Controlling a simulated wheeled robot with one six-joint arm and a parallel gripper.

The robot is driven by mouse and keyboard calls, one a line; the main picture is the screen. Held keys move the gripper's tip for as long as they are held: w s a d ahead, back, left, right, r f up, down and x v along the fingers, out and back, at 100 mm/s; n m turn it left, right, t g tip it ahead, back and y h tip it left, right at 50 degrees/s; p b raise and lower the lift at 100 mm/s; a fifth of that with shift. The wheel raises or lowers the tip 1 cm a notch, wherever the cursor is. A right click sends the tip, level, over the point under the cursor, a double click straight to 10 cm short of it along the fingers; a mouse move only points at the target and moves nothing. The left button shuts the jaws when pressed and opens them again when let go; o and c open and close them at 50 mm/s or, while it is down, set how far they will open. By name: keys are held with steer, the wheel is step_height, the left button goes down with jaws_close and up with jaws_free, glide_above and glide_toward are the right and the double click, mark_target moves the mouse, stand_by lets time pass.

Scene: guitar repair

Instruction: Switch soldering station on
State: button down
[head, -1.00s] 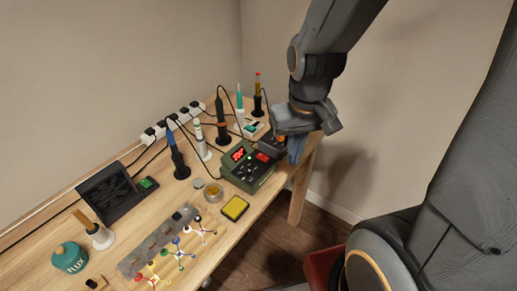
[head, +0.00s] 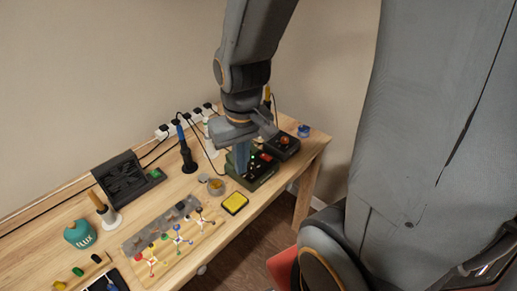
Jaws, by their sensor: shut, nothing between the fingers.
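The soldering station, a dark green box (head: 262,178), stands near the right front of the workbench. A red rocker switch (head: 267,157) and a small green light show on its top panel. My gripper (head: 243,172) points down over the left part of the station, its fingers together and empty. The fingers hide the station's display and part of its panel. I cannot tell whether the fingertips touch it.
A black box with an orange knob (head: 284,145) stands right of the station. A yellow sponge tray (head: 234,203) and a small round tin (head: 216,187) lie in front. A blue-handled iron (head: 185,147) stands at left. A black fan unit (head: 122,179) is farther left.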

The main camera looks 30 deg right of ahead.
steer(key=n+g+b, duration=0.1)
steer(key=n+b, duration=0.4)
steer(key=n, duration=1.7)
glide_above(263, 155)
steer(key=shift+s+d+r, duration=0.1)
steer(key=shift+d+r, duration=0.05)
steer(key=shift+r, duration=0.1)
step_height(263, 155, down, 14)
steer(key=p, duration=0.3)
steer(key=shift+f, duration=0.1)
